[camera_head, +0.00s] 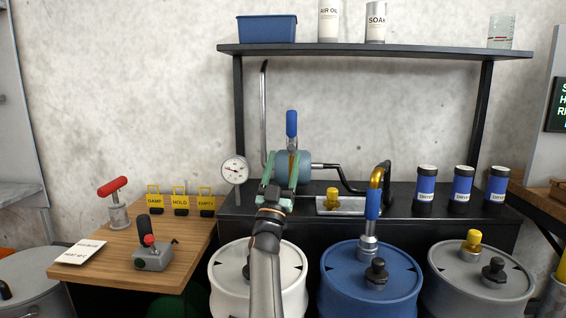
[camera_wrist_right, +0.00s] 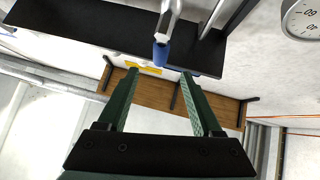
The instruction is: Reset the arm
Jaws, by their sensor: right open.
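My right arm rises from the bottom middle of the head view to my right gripper (camera_head: 286,158). Its green fingers are open in front of a grey-blue pump body (camera_head: 309,164) on the black bench, with a blue upright handle (camera_head: 291,123) above. In the right wrist view my right gripper (camera_wrist_right: 160,74) has its fingers wide apart with nothing held between them. A blue grip (camera_wrist_right: 162,52) on a silver lever shows beyond the fingertips there. Whether the fingers touch the pump cannot be told. My left gripper is not in view.
A white drum (camera_head: 230,278), a blue drum (camera_head: 340,290) and a grey drum (camera_head: 450,285) stand in front of the bench. A gauge (camera_head: 235,169) is left of my gripper. A wooden table (camera_head: 105,262) stands left; a shelf (camera_head: 400,51) hangs above.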

